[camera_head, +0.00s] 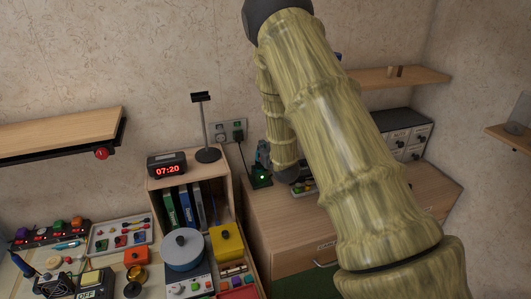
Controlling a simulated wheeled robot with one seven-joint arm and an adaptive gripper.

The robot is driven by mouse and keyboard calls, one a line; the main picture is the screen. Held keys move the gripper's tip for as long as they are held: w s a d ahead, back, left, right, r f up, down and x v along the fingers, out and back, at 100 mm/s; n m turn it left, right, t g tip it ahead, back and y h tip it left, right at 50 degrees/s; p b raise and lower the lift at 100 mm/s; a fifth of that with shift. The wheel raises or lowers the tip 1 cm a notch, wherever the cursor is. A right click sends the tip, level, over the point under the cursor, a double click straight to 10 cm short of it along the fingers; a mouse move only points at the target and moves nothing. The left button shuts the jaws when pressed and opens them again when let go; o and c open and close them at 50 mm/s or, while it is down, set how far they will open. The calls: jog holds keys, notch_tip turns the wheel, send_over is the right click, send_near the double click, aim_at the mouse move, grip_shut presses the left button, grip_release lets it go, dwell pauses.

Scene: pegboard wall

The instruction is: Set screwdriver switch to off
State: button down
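A small dark device with a blue part (262,156) and a lit green light stands on the wooden cabinet top, left of my arm. It may be the screwdriver on its stand, but it is too small to be sure, and I cannot make out a switch or its setting. My arm crosses the middle and right of the view, with a lower link coming down just right of this device.
A wall socket with a black plug (238,135) is behind the device. A small tray of coloured items (303,188) sits beside my arm. The right part of the wooden cabinet top (430,180) looks clear.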

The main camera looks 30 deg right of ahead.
jog(key=b+v, duration=0.4)
jog(key=v, duration=0.6)
jog(key=shift+r, duration=0.1)
